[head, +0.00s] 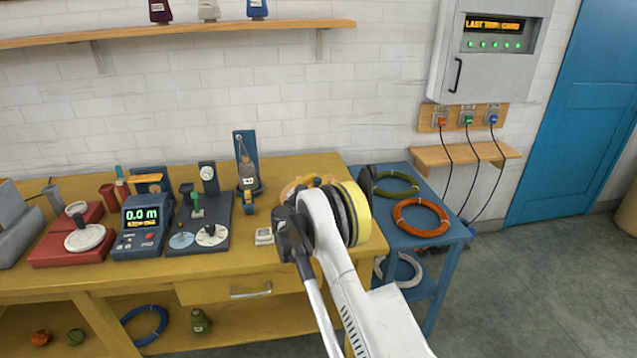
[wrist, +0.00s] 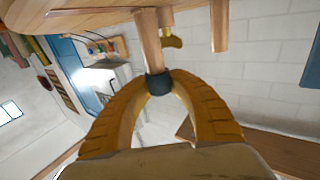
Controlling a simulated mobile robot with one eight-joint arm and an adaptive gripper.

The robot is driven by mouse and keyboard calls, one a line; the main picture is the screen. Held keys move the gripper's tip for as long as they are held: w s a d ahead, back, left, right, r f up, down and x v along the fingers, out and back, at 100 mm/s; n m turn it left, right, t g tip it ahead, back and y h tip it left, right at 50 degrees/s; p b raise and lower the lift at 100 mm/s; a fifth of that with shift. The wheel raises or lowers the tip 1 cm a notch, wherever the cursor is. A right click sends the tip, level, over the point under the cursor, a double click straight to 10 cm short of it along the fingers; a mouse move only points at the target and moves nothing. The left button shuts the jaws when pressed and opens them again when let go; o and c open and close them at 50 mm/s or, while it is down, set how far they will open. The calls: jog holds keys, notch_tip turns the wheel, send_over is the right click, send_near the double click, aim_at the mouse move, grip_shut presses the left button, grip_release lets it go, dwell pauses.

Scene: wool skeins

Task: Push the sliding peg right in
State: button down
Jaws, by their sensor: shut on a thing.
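In the wrist view my gripper (wrist: 158,84) has its two orange fingers closed around the dark end of a wooden peg (wrist: 153,42), which I take to be the sliding peg. The peg's other end meets a wooden body (wrist: 75,18) at the top of the picture. How far the peg goes into that body cannot be seen. A second, bare wooden peg (wrist: 219,32) stands out from the same body to the right, apart from my fingers. In the head view my own arm hides the gripper and the peg.
The yellow workbench (head: 140,288) carries a counter showing 0.0 M (head: 143,222), a red-based device (head: 75,243) and a dark board with dials (head: 198,228). A blue side table (head: 440,243) at right holds green and orange coils (head: 421,217).

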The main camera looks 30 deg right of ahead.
jog(key=shift+w, duration=0.1)
jog(key=c, duration=1.2)
grip_release()
jog(key=shift+s+a, duration=0.1)
jog(key=shift+s, duration=0.1)
jog(key=shift+o, duration=0.2)
jog(key=shift+s, duration=0.1)
jog(key=v, duration=1.2)
jog(key=shift+r, duration=0.1)
